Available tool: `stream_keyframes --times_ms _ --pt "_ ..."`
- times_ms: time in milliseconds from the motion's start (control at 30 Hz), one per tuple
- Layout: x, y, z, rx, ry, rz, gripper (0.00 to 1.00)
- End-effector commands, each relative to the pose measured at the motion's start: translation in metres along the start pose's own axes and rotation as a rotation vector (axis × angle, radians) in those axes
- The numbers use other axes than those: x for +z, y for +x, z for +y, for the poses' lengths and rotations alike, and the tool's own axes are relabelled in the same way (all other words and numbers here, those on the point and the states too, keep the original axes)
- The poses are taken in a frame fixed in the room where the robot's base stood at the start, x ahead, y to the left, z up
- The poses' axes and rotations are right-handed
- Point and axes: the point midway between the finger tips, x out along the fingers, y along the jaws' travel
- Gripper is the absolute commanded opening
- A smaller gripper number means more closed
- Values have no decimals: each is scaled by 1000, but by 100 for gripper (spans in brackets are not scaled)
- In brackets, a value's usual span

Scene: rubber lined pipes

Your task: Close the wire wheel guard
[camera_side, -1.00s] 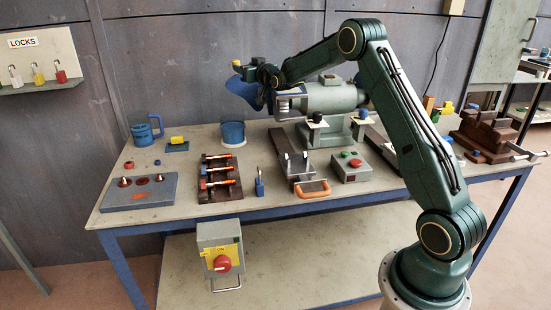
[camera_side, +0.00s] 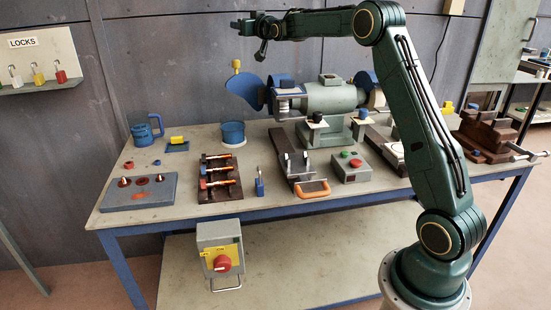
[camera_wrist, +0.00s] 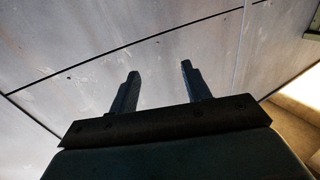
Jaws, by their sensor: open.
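The bench grinder (camera_side: 328,98) stands at the back of the bench. A blue guard (camera_side: 245,88) with a yellow knob (camera_side: 236,65) sticks out to the left of the grinder's left end, swung away from the housing there. I take it for the wire wheel guard; the wheel itself I cannot make out clearly. My gripper (camera_side: 237,27) is above the guard and its knob, apart from both, pointing left. In the wrist view my gripper (camera_wrist: 158,72) shows two spread fingers with nothing between them, against the wall.
Another blue guard (camera_side: 369,90) is at the grinder's right end. A blue tub (camera_side: 232,134), a blue mug (camera_side: 143,132) and a control box with red and green buttons (camera_side: 351,166) stand on the bench. The air left of my gripper is clear up to the wall.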

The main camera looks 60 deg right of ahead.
Motion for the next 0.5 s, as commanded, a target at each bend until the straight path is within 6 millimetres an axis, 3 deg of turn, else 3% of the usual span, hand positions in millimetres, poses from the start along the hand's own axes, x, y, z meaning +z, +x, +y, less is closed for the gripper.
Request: stream_keyframes --times_ms 200,500 --pt "-32 0 0 0 -1 2 48" --pt "-56 -1 0 0 -1 1 48"
